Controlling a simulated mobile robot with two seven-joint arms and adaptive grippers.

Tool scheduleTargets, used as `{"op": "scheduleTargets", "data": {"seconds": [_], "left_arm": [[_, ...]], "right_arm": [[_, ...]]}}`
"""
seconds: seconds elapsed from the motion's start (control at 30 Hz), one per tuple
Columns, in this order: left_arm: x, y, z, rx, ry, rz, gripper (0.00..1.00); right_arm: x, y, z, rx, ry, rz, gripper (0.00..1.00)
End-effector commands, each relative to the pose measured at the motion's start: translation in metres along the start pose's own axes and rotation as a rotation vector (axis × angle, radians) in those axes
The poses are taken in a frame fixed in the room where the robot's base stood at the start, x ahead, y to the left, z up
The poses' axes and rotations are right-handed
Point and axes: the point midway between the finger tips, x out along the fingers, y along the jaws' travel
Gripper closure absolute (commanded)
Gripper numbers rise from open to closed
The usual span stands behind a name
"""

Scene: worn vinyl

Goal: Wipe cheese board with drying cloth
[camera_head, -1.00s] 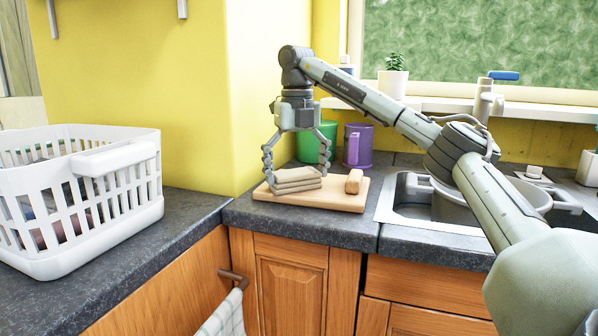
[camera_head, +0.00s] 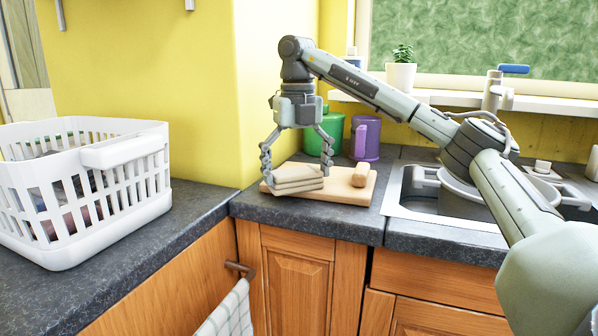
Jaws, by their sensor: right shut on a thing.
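The cheese board (camera_head: 343,193) is a pale wooden board lying flat on the dark counter in the corner. A folded beige drying cloth (camera_head: 297,178) lies on its left part, in several layers. My right gripper (camera_head: 296,166) points straight down over the board and is shut on the cloth, with one finger at each side of it. A small tan block-like piece (camera_head: 360,176) sits on the board to the right of the cloth. My left gripper is out of view.
A green container (camera_head: 331,131) and a purple mug (camera_head: 366,139) stand behind the board. A sink (camera_head: 398,203) holding a large pot lies to the right. A white laundry basket (camera_head: 62,245) stands at the left. A checked towel (camera_head: 228,312) hangs below the counter.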

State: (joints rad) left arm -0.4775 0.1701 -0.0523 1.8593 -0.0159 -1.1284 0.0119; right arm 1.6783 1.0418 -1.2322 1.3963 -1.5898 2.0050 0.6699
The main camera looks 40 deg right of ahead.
Motion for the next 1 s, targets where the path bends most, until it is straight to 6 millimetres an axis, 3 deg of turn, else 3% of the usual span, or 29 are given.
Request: {"op": "scheduleTargets", "data": {"seconds": [0.43, 0.67, 1.0], "left_arm": [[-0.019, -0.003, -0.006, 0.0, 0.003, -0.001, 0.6], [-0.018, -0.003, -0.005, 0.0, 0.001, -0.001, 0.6], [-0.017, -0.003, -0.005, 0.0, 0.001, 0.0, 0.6]], "right_arm": [[-0.003, 0.013, 0.011, -0.002, 0.003, -0.001, 0.29], [0.0, 0.025, 0.022, 0.0, 0.0, -0.001, 0.29], [0.001, 0.023, 0.024, 0.001, 0.0, 0.0, 0.29]]}}
